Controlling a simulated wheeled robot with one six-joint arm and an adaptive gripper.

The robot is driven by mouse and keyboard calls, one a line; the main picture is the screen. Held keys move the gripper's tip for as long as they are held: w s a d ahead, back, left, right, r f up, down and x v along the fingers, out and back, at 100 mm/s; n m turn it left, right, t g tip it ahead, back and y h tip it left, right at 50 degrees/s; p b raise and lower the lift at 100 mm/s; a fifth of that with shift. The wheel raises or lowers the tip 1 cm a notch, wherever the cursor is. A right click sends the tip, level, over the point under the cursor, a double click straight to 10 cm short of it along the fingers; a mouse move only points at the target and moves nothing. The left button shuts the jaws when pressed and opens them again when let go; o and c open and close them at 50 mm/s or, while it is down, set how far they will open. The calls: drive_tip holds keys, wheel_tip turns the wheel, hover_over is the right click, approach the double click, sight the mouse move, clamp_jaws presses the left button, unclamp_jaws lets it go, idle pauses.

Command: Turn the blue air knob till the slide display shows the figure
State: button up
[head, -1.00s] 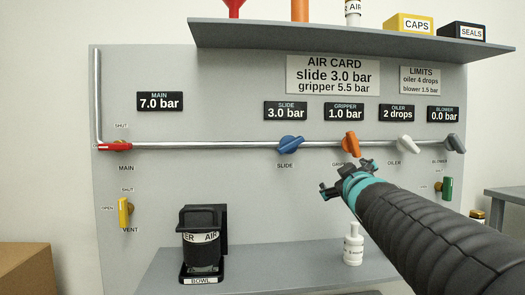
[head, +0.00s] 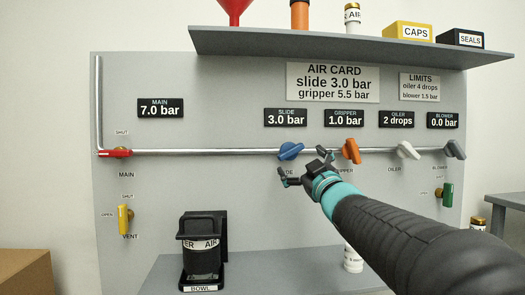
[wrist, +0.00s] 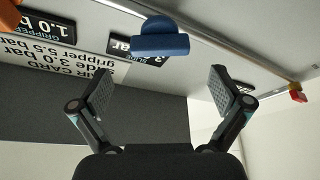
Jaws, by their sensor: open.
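The blue slide knob (head: 290,151) sits on the pipe below the slide display (head: 286,117), which reads 3.0 bar. The air card (head: 333,82) lists slide 3.0 bar and gripper 5.5 bar. My gripper (head: 303,168) is open and empty, just below and right of the blue knob in the head view. In the wrist view the blue knob (wrist: 160,40) is ahead, at the top between the two spread fingers (wrist: 165,92), and apart from them. The slide display is partly hidden behind the knob there.
The orange gripper knob (head: 351,151) is close on the right, under a display (head: 345,118) reading 1.0 bar. A shelf (head: 350,47) overhangs the panel. A white bottle (head: 353,259) stands below my arm.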

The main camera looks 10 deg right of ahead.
sight(292, 152)
drive_tip(key=x, duration=0.6)
drive_tip(key=shift+w+a+r, duration=0.1)
drive_tip(key=shift+w, duration=0.3)
drive_tip(key=shift+c, duration=0.3)
drive_tip(key=c, duration=1)
drive_tip(key=shift+p, duration=0.45)
